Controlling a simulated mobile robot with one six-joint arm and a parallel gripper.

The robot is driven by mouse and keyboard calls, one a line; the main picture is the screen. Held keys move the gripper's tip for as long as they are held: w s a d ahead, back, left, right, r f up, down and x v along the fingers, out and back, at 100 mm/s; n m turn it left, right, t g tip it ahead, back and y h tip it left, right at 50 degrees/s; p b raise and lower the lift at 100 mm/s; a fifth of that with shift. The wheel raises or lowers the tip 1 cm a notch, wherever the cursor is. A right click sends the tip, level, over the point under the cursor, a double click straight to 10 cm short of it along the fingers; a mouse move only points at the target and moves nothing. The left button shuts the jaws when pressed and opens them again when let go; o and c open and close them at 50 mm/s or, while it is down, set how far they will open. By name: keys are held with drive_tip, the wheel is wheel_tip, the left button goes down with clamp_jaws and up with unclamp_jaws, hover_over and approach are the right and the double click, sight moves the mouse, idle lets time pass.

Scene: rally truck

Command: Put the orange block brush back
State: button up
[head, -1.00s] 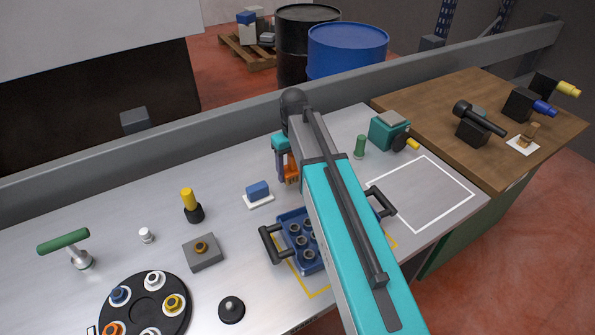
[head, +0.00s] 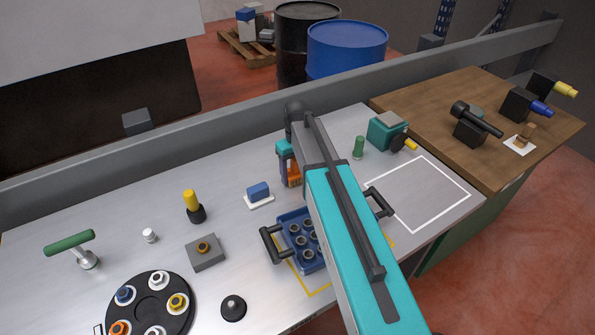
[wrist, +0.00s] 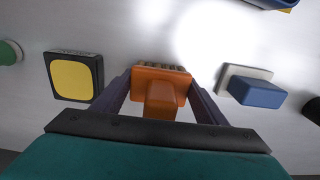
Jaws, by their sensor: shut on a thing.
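The orange block brush (wrist: 161,88) is between the two dark fingers of my gripper (wrist: 160,80) in the wrist view, with its darker bristles along the top edge. My gripper is shut on it. In the head view the brush (head: 294,175) shows beside the teal wrist, partly hidden by my arm, over the metal bench (head: 225,225). I cannot tell whether it touches the bench. No bare place marked for the brush is clear in these views.
A blue block on a white base (head: 258,191) stands close by, also right in the wrist view (wrist: 258,92). A black block with a yellow face (wrist: 75,80) lies left of the brush there. A blue socket tray (head: 292,228) and a green cylinder (head: 358,147) are near.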

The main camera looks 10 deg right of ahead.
drive_tip(key=shift+f, duration=0.25)
drive_tip(key=o, duration=1.3)
drive_tip(key=shift+o, duration=0.2)
drive_tip(key=shift+b, duration=0.3)
drive_tip(key=shift+a+r+b, duration=0.2)
drive_tip(key=shift+r+b, duration=1)
drive_tip(key=shift+r, duration=1.25)
drive_tip(key=shift+r+b, duration=0.85)
drive_tip(key=shift+r, duration=3.65)
